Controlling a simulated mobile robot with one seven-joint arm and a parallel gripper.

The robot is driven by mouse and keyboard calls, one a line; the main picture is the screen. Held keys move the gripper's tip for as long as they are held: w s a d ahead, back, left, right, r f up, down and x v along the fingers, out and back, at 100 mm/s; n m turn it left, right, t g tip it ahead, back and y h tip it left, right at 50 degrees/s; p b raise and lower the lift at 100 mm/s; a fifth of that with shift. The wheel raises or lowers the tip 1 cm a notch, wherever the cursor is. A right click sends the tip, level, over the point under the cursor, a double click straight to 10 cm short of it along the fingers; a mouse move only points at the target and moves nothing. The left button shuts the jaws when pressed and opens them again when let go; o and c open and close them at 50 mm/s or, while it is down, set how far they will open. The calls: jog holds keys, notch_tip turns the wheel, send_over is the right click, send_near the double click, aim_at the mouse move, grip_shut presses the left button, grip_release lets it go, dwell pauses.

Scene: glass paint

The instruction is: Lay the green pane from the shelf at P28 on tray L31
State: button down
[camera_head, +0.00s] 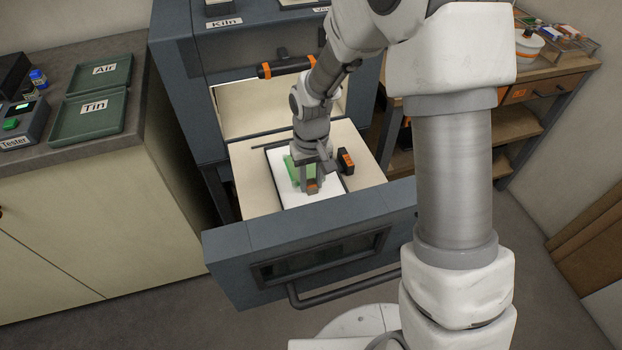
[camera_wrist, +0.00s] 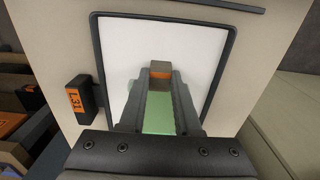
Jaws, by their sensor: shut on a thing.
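Tray L31 (camera_head: 294,201) is a white sheet in a thin dark rim, lying on the pale deck of the open kiln; its rim also shows in the wrist view (camera_wrist: 234,45). Its dark tag with an orange L31 label (camera_wrist: 74,98) stands at the tray's side. My gripper (camera_head: 312,187) points down over the tray. It is shut on a small brown and orange block (camera_wrist: 160,70), which seems to be the grip of the green pane (camera_head: 291,170). The pane is over the white sheet, partly hidden by my fingers. I cannot tell whether it touches the sheet.
The blue-grey kiln (camera_head: 180,90) stands behind, with its open front panel (camera_head: 230,262) and handle nearer me. A counter (camera_head: 60,150) at left bears the Air (camera_head: 112,78) and Tin (camera_head: 75,128) trays and a tester (camera_head: 20,125). A wooden shelf bench (camera_head: 560,80) stands at right.

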jog(key=c, duration=0.5)
grip_release()
jog(key=shift+r, duration=0.1)
jog(key=shift+r+p, duration=2.4)
jog(key=shift+r, duration=1.05)
